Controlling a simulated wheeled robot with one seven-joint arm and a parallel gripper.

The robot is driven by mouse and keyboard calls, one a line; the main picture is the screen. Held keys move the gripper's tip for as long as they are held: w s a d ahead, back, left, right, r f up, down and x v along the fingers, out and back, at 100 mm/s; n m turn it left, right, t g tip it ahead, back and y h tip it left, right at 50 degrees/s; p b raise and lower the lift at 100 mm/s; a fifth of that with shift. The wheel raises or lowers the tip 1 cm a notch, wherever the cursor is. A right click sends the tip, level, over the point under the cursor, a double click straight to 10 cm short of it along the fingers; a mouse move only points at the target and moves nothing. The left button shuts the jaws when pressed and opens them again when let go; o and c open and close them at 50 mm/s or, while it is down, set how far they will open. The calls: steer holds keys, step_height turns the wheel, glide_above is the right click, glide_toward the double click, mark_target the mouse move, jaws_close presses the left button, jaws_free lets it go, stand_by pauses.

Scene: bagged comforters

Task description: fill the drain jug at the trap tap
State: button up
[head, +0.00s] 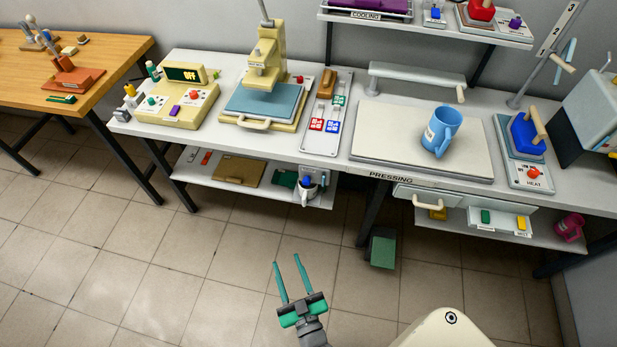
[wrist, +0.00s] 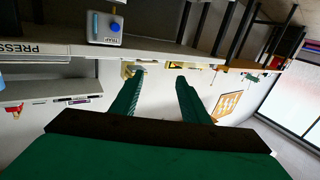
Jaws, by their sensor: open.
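A large blue jug (head: 441,130) with a handle and a small unreadable label stands on the pale pressing board of the bench. On the lower shelf, a small unit with a blue knob (head: 307,182) has a whitish vessel-like part (head: 306,194) at its front; I cannot tell whether that is a separate jug. My gripper (head: 289,260) is open and empty over the floor, in front of the bench and apart from everything. Its green fingers also show in the wrist view (wrist: 158,76).
The pressing board (head: 390,150) lies beside a tray of red and blue tags (head: 322,125). A heat press (head: 265,95) stands left, a blue iron-like block (head: 527,132) right. A green box (head: 382,248) is on the floor under the bench. The floor at left is clear.

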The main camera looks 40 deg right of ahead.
mark_target(306, 184)
steer(key=w+d+f+m+g+h, duration=0.1)
steer(key=w+d+m+g+h, duration=0.1)
steer(key=w+d, duration=0.5)
steer(key=w+d+f+m+g+h, duration=0.1)
steer(key=w+d+m+h, duration=0.3)
steer(key=w+d, duration=0.4)
steer(key=w+d+f+m+g+h, duration=0.2)
steer(key=w+d+f+m, duration=0.1)
steer(key=w+d, duration=0.4)
steer(key=shift+w+d+g+h, duration=0.15)
steer(key=shift+d+g+h, duration=0.15)
steer(key=shift+h, duration=0.1)
steer(key=c, duration=0.9)
